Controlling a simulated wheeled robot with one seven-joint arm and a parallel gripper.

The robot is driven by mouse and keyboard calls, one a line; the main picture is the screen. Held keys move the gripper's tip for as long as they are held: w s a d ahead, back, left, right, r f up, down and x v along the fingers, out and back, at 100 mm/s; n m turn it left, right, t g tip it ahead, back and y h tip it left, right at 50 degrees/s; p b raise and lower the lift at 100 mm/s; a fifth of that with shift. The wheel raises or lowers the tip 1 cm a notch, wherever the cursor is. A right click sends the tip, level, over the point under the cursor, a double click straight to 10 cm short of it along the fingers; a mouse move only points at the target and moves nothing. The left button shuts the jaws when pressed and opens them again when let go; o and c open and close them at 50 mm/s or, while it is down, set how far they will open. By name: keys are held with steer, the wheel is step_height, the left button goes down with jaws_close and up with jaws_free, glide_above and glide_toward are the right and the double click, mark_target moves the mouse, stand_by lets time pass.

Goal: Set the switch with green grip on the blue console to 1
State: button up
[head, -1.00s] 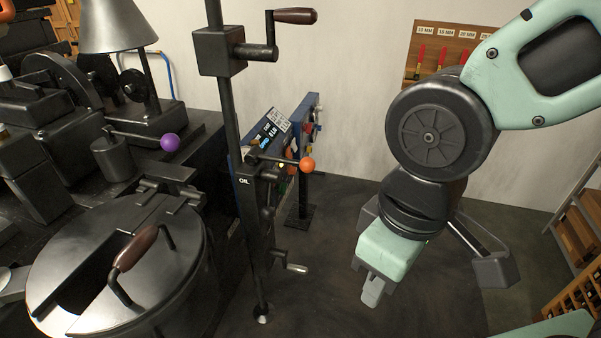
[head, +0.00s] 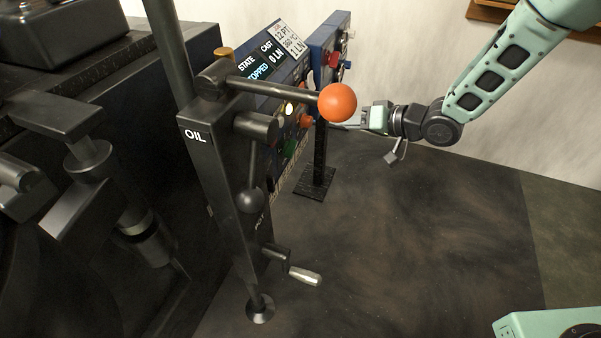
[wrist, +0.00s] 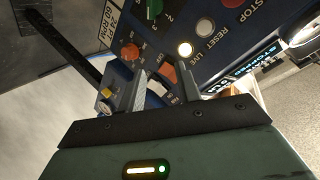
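The blue console (head: 262,105) stands behind the dark OIL post, which hides part of it in the head view. The switch with green grip (wrist: 154,8) is at the top edge of the wrist view, cut off, with small numerals beside it. A green patch (head: 290,149) low on the console in the head view appears to be the same grip. My gripper (wrist: 160,72) faces the panel with its fingers apart. An orange-red part shows between or behind the fingers; I cannot tell whether they touch it. In the head view my gripper (head: 347,126) is right of the console, its tips small.
The wrist view shows an orange knob (wrist: 130,52), a lit lamp (wrist: 185,48) and a red STOP button (wrist: 239,12). An orange ball lever (head: 337,102) and the OIL post (head: 215,165) stand in front of the console.

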steer(key=s+d+f+m+y+b, duration=0.1)
steer(key=d+f+y+b, duration=0.15)
steer(key=f, duration=0.35)
steer(key=d+f+y+b, duration=0.1)
steer(key=f+y+b, duration=0.2)
steer(key=f, duration=0.3)
steer(key=g+b, duration=0.1)
steer(key=b, duration=0.3)
glide_toward(295, 148)
steer(key=shift+y, duration=0.25)
steer(key=x, duration=0.8)
steer(key=shift+w+a+f, duration=0.25)
steer(key=shift+w+f, duration=0.05)
steer(key=shift+f, duration=0.1)
jaws_close()
